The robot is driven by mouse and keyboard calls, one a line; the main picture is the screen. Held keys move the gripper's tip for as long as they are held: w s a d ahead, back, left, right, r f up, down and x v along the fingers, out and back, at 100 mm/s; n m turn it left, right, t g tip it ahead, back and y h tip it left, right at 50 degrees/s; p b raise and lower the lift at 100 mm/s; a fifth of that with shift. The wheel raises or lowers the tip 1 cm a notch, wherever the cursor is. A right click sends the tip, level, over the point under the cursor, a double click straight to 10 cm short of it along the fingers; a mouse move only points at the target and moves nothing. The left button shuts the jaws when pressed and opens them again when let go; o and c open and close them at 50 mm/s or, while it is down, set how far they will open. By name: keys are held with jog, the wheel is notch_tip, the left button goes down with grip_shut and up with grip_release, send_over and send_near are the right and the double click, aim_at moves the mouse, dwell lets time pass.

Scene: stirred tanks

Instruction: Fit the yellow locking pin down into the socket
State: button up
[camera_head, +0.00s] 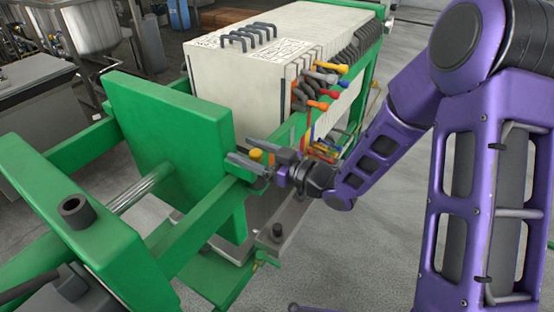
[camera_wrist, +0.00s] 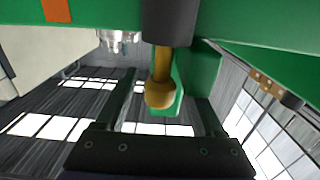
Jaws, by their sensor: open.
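The yellow locking pin (camera_head: 257,155) shows as a rounded yellow head at the right end of the green crossbeam, between my gripper's fingers. In the wrist view the pin (camera_wrist: 160,93) has a ball head and a narrow shaft. The shaft runs into the dark cylindrical socket (camera_wrist: 170,22), and how deep it sits is hidden. My gripper (camera_head: 250,154) is open, with its two grey fingers on either side of the pin's head. In the wrist view a gap shows between the head and each finger.
The green press frame (camera_head: 165,150) and white plate stack (camera_head: 270,75) stand to the left and behind. Coloured handles (camera_head: 325,77) stick out above my gripper. A grey rail with a dark knob (camera_head: 277,231) lies below. Open floor is at the front.

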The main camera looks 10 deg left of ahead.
jog(key=p+v, duration=0.1)
jog(key=v, duration=1.5)
jog(key=shift+s+d, duration=0.15)
jog(key=shift+d, duration=0.1)
